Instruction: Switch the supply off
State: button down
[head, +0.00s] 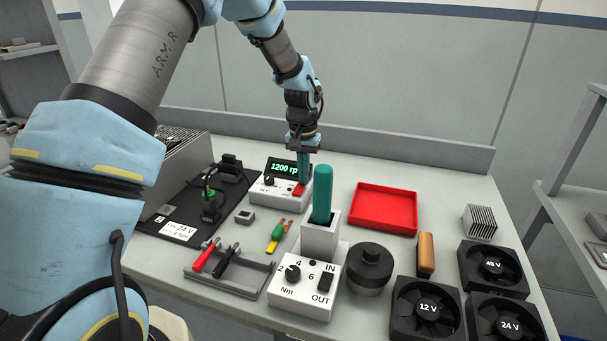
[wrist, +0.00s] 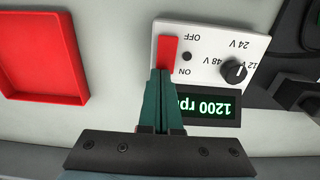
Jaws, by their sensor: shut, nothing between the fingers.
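The supply (head: 281,192) is a white box on the table with a dark display, a black knob and a red switch (head: 299,190). Its display (head: 284,169) is lit green and reads 1200 rp, the rest hidden by my gripper. In the wrist view the red switch (wrist: 168,50) lies between the OFF and ON marks, beside a small black dot. The knob (wrist: 235,71) sits among the 12 V, 24 V and 48 V marks. My gripper (wrist: 166,72) is shut and empty, its green fingertips at the ON end of the switch. I cannot tell whether they touch it.
A red tray (head: 384,208) stands to the right of the supply. A black board (head: 180,222) with a green part is on the left. A white tester (head: 310,285), a holder with a teal handle (head: 322,195) and several fans (head: 427,308) stand nearer the front.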

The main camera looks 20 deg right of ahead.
jog(key=shift+f+b, duration=0.35)
jog(key=shift+b, duration=0.05)
jog(key=shift+r, duration=0.1)
jog(key=shift+s+a+r+p, duration=0.3)
jog(key=shift+s+a+r, duration=0.1)
jog(key=shift+s+a, duration=0.1)
jog(key=shift+d, duration=0.1)
